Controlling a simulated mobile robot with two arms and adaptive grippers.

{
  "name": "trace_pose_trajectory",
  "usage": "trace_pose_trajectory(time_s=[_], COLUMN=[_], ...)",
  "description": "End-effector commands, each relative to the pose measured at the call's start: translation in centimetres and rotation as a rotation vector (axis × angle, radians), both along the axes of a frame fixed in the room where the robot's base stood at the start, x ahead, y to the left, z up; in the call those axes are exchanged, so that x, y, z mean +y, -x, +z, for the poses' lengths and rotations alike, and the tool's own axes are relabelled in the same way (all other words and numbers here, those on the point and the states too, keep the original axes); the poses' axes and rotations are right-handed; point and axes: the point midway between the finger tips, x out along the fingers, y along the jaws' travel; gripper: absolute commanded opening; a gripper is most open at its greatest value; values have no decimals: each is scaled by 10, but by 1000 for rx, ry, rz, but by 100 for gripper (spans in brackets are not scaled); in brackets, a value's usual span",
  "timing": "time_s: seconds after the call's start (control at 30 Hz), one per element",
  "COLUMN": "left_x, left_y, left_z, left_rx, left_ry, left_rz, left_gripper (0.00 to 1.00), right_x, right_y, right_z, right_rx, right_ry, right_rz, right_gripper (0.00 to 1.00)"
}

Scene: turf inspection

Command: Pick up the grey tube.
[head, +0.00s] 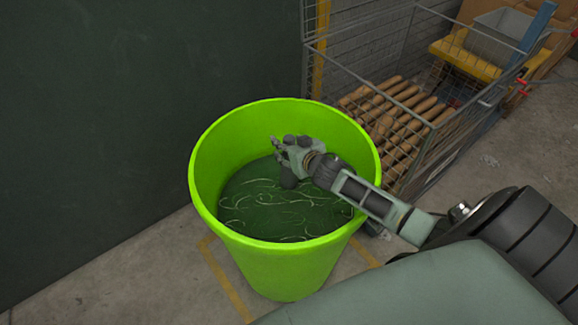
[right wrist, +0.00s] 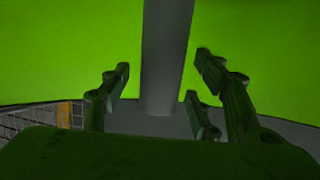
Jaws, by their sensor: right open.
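A grey tube (right wrist: 167,55) shows in the right wrist view as a straight upright bar. It runs from the top edge down to between my right gripper's fingers (right wrist: 162,88). The fingers are spread on both sides of it, with gaps, and do not grip it. In the head view my right gripper (head: 284,156) is inside the mouth of a lime green bin (head: 285,262), above its dark contents. I cannot clearly make out the tube in the head view; the gripper may hide it. My left gripper is not in view.
The bin holds dark green matter (head: 265,212) with pale strands. A wire cage (head: 430,150) with brown rolls (head: 400,120) stands close behind it on the right. A dark wall (head: 100,110) is on the left. Concrete floor with yellow lines lies around the bin.

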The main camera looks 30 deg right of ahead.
Motion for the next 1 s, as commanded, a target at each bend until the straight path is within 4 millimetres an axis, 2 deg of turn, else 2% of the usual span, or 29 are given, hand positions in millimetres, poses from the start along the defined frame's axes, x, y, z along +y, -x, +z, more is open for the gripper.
trace_pose_trajectory(time_s=[0.23,0.87,1.0], left_x=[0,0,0], left_y=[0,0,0], left_z=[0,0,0], left_rx=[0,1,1], left_ry=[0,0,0], left_rz=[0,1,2], left_gripper=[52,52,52], right_x=[0,0,0], right_y=[-2,-1,-1], right_z=[-1,-1,-1], right_rx=[0,0,0], right_ry=[0,0,0], right_rz=[0,0,0], right_gripper=[57,2,0])
